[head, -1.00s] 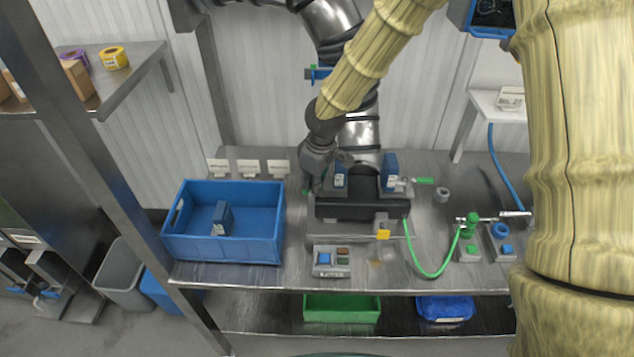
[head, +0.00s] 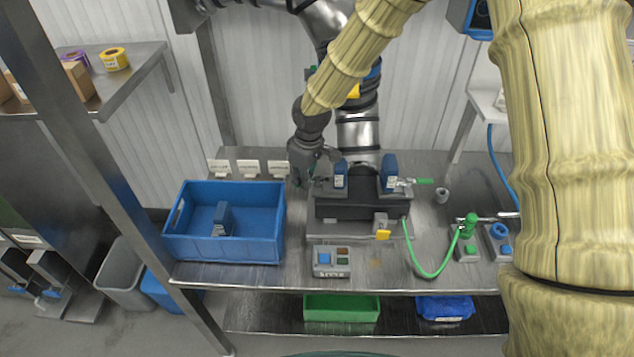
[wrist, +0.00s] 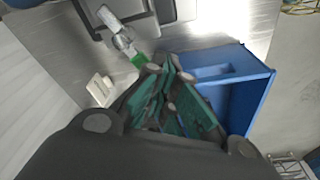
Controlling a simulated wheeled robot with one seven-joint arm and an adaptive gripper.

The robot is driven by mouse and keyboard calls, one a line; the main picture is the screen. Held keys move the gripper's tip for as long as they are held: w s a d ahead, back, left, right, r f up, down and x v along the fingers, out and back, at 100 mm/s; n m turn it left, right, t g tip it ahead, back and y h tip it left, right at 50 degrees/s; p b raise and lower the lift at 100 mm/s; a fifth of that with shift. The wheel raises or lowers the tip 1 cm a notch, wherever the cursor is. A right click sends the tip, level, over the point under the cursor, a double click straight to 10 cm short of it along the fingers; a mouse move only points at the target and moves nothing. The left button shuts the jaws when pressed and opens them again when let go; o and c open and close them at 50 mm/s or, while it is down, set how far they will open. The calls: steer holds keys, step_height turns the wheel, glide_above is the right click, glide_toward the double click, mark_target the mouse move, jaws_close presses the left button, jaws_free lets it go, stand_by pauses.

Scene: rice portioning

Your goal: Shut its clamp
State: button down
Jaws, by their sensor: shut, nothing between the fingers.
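A dark fixture (head: 362,207) stands on the steel table with two blue blocks on it, a left one (head: 340,176) and a right one (head: 389,172). The right clamp's green handle (head: 424,181) points out to the right. My gripper (head: 302,182) is shut and empty, just left of the left block. In the wrist view its green-padded fingers (wrist: 178,105) are close to the left clamp's green handle tip (wrist: 138,60), and I cannot tell whether they touch. That clamp's metal body (wrist: 120,38) reaches toward the fixture. My gripper mostly hides this clamp in the head view.
A blue bin (head: 250,250) holding one blue block (head: 222,218) stands to the left. A button box (head: 331,261) sits in front of the fixture. A green hose (head: 418,265) curves at the right. Small white cards (head: 248,167) stand behind the bin.

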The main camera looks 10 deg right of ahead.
steer(key=shift+w+a, duration=0.15)
steer(key=shift+w, duration=0.6)
steer(key=shift+s+a+r+p, duration=0.1)
steer(key=shift+s+r+p, duration=0.1)
steer(key=shift+r+p, duration=0.8)
steer(key=shift+s+a+r+p, duration=0.15)
steer(key=shift+r+p, duration=0.6)
steer(key=shift+r, duration=0.6)
steer(key=shift+s+d+r+p, duration=0.1)
steer(key=shift+s+r+p, duration=0.1)
steer(key=shift+r+p, duration=0.8)
steer(key=shift+r, duration=0.15)
